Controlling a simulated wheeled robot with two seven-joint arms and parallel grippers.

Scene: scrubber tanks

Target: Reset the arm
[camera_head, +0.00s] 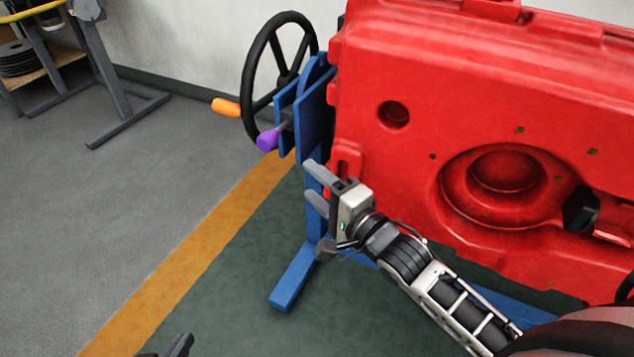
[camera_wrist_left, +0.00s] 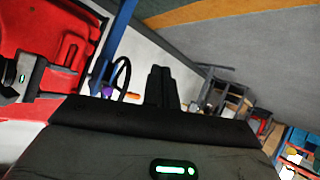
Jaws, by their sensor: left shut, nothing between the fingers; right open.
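My right gripper (camera_head: 310,182) is in the middle of the head view, with its arm coming in from the lower right. Its two fingers are apart and empty, in front of the blue stand and near the lower left edge of the red tank (camera_head: 395,170). Only a dark tip of my left gripper (camera_head: 182,342) shows at the bottom edge of the head view. In the left wrist view, the left gripper's fingers (camera_wrist_left: 160,88) are together with nothing between them. The red tank (camera_wrist_left: 45,35) and part of my right gripper also show there at the left.
A blue stand (camera_head: 312,130) carries a black handwheel (camera_head: 250,75) with an orange handle (camera_head: 226,107); a purple knob (camera_head: 268,139) is beside it. A grey-legged rack (camera_head: 100,70) stands at the upper left. The grey floor (camera_head: 130,190) at left is clear.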

